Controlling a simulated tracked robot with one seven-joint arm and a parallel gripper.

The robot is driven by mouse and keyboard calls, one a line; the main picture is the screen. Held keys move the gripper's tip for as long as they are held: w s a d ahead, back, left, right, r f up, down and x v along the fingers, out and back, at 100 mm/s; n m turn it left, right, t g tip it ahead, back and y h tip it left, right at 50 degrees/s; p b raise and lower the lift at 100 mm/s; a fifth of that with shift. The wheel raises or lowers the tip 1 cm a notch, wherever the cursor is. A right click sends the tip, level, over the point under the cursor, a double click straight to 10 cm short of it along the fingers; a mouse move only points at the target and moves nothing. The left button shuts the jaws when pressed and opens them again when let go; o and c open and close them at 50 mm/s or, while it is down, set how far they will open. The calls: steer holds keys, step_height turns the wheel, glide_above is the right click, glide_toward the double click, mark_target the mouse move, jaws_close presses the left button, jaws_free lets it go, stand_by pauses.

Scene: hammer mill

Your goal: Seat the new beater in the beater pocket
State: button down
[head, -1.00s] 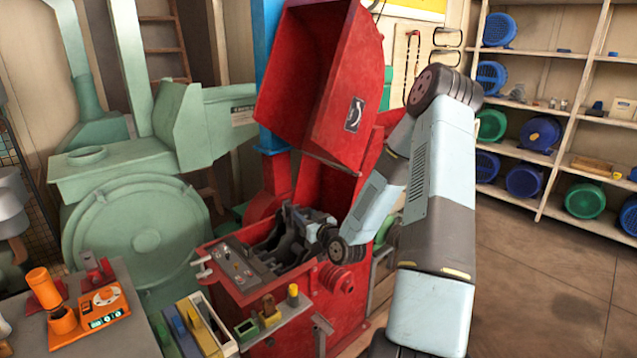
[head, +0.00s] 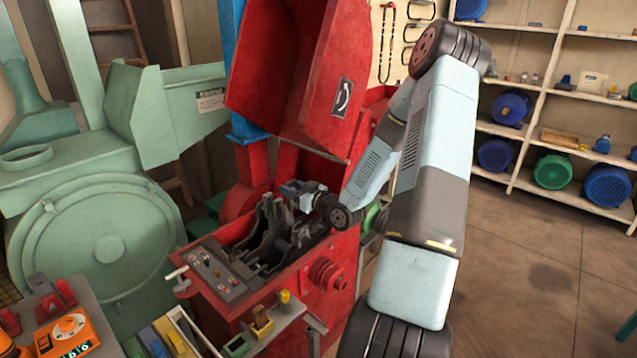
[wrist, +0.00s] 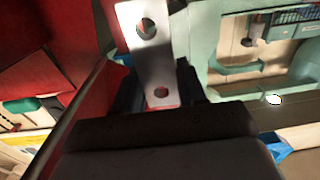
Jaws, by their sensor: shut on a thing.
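The new beater (wrist: 152,45) is a flat metal bar with two holes, seen in the wrist view sticking out beyond my gripper (wrist: 160,98). My gripper is shut on its near end, and dark parts hide the end of the grip. In the head view my gripper (head: 297,190) is over the right back part of the red mill's open housing (head: 225,300). The beater is too small to make out there. Dark rotor parts (head: 270,235) stand inside the housing below and left of the gripper. I cannot pick out the beater pocket among them.
The raised red lid (head: 300,70) stands behind and above my gripper. A control panel (head: 212,270) lies at the housing's front left. A green machine (head: 100,230) stands left. Open floor (head: 530,260) lies right.

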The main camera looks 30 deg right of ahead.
steer(key=shift+s+d+f, duration=0.1)
steer(key=shift+s+d, duration=0.35)
steer(key=shift+d, duration=0.25)
steer(key=shift+h, duration=0.3)
steer(key=f, duration=0.5)
steer(key=shift+d+f, duration=0.25)
steer(key=shift+s, duration=0.1)
stand_by(0.9)
steer(key=shift+f, duration=2.8)
steer(key=c, duration=0.6)
jaws_free()
steer(key=shift+o, duration=0.2)
steer(key=shift+s+f, duration=0.1)
